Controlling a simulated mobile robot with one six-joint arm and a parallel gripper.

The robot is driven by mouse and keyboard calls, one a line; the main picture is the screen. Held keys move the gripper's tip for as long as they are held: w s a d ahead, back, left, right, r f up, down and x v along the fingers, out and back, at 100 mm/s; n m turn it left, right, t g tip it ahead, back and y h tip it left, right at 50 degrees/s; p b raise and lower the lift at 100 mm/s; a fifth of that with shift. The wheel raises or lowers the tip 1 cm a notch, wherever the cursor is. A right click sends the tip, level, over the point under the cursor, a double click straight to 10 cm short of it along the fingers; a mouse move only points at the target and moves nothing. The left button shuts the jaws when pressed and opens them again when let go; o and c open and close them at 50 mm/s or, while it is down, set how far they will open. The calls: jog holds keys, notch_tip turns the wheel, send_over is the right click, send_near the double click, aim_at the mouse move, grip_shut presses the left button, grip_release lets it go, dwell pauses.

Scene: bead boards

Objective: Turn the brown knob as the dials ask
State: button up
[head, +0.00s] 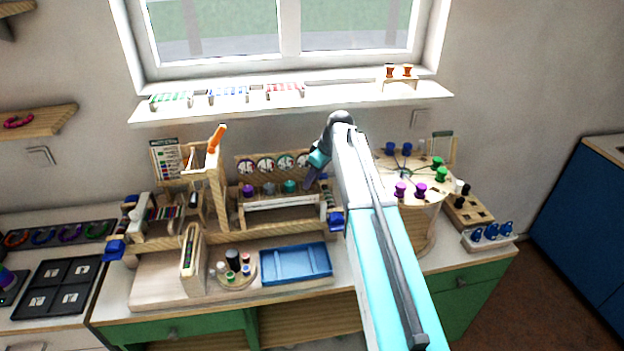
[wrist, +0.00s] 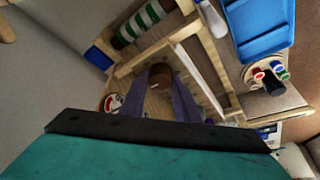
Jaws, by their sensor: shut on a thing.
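My gripper (head: 312,174) reaches to the right end of the row of knobs on the wooden bead stand. In the wrist view its two grey-violet fingers (wrist: 165,95) are closed on the brown knob (wrist: 159,73), whose rounded top shows between them. In the head view the brown knob is hidden by my gripper. The purple knob (head: 248,190), grey knob (head: 268,187) and teal knob (head: 290,185) stand to its left. Round dials (head: 265,165) sit on the board behind the knobs; their pointers are too small to read. One dial (wrist: 112,104) partly shows in the wrist view.
A blue tray (head: 296,263) and a round stand with small spools (head: 237,281) lie in front. A round table with coloured spools (head: 431,196) stands to the right. An upright wooden post with an orange handle (head: 217,138) rises to the left. The window shelf (head: 330,100) is above.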

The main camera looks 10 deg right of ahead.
jog(key=shift+n, duration=0.3)
jog(key=n+b, duration=0.1)
jog(key=n+g+b, duration=0.1)
jog(key=n+y+b, duration=0.1)
jog(key=shift+w+d+f+n, duration=0.1)
jog(key=shift+w+f+n, duration=0.05)
jog(key=shift+w+n, duration=0.15)
jog(key=shift+n+g+b, duration=0.7)
jog(key=shift+n+b, duration=0.3)
jog(key=shift+n, duration=0.4)
jog(key=shift+s+r, duration=0.1)
jog(key=shift+r, duration=0.1)
jog(key=o, duration=1)
jog(key=shift+o, duration=0.2)
jog(key=w+b+v, duration=0.1)
jog(key=b+v, duration=0.2)
jog(key=v, duration=1)
jog(key=shift+s+d+r+b, duration=0.3)
jog(key=shift+s+b, duration=0.1)
jog(key=shift+s, duration=0.1)
